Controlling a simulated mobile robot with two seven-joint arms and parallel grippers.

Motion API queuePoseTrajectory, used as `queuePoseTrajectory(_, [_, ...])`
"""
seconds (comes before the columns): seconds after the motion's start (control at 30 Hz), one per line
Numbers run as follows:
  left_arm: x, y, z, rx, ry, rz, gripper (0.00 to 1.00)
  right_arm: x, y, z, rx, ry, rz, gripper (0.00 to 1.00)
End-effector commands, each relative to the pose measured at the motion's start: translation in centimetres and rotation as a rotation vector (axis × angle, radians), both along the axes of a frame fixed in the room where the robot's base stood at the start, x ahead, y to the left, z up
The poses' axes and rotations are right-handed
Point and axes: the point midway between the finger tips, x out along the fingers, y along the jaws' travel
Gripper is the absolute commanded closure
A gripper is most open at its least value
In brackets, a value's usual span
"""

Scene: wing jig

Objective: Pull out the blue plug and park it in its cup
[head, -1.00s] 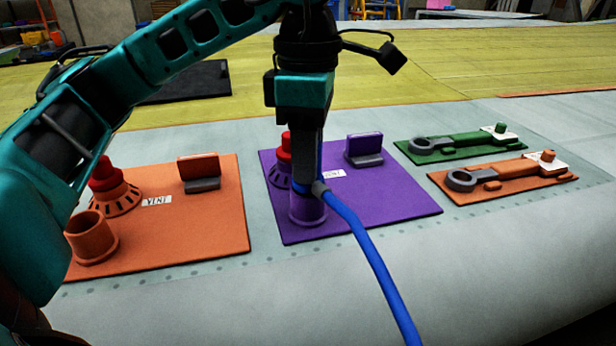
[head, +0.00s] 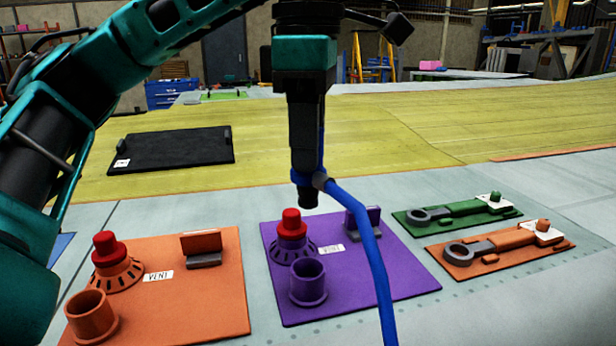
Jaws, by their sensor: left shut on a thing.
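My left gripper (head: 306,165) is shut on the blue plug (head: 299,177) and holds it in the air, pointing down. The plug has a dark tip and a grey collar, and its thick blue cable (head: 372,255) hangs down to the lower edge of the picture. Below the plug is a purple board (head: 385,275) with an open purple cup (head: 308,285) and a red-capped vent (head: 292,232). There is a visible gap between the plug's tip and the board. The gripper jaws hide part of the plug. My right gripper is not in view.
An orange board (head: 215,300) at left carries an orange cup (head: 91,318), a red-capped vent (head: 108,262) and an upright block. Green (head: 460,212) and orange (head: 500,252) plates with wrench-like tools lie at right. A black panel (head: 172,150) lies farther back.

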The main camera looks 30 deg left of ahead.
Motion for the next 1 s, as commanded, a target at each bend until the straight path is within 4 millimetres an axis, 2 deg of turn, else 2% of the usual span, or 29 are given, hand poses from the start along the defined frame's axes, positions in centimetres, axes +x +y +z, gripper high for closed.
queuePoseTrajectory(0.1, [0.0, 0.0, 2.3, 0.001, -0.009, 0.003, 0.94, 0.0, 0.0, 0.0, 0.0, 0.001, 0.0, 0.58])
queuePoseTrajectory(0.3, [0.0, 0.0, 5.1, 0.001, -0.006, 0.002, 0.94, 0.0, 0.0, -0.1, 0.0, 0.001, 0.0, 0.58])
queuePoseTrajectory(0.5, [0.0, 0.0, 6.8, 0.001, -0.002, 0.0, 0.94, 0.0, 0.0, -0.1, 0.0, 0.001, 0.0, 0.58])
queuePoseTrajectory(1.0, [0.0, 0.0, 9.5, 0.0, -0.003, 0.001, 0.94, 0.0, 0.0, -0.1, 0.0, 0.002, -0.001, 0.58])
